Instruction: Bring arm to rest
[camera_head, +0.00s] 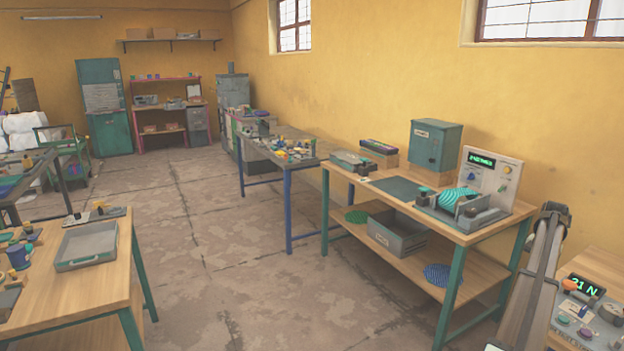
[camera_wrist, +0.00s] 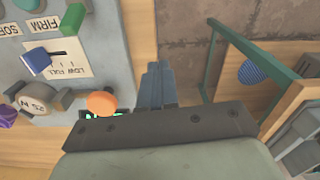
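My gripper (camera_wrist: 158,70) shows in the wrist view with its two grey fingers close together and nothing seen between them. It points past the edge of a grey control panel (camera_wrist: 55,85), over the floor gap. The panel carries an orange knob (camera_wrist: 101,103), a blue lever (camera_wrist: 37,60) by a "LOW FULL" label, and a round dial. In the head view my arm (camera_head: 535,280) rises at the right, beside the panel with its green "21 N" display (camera_head: 585,286); my fingertips cannot be made out there.
A wooden bench (camera_head: 345,176) holds a press with a teal striped round piece (camera_head: 458,199), a dark mat and a green box (camera_head: 435,145). A grey bin (camera_head: 397,233) and a blue round mesh piece (camera_head: 443,277) lie on its lower shelf. A grey tray (camera_head: 87,246) sits on the left table.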

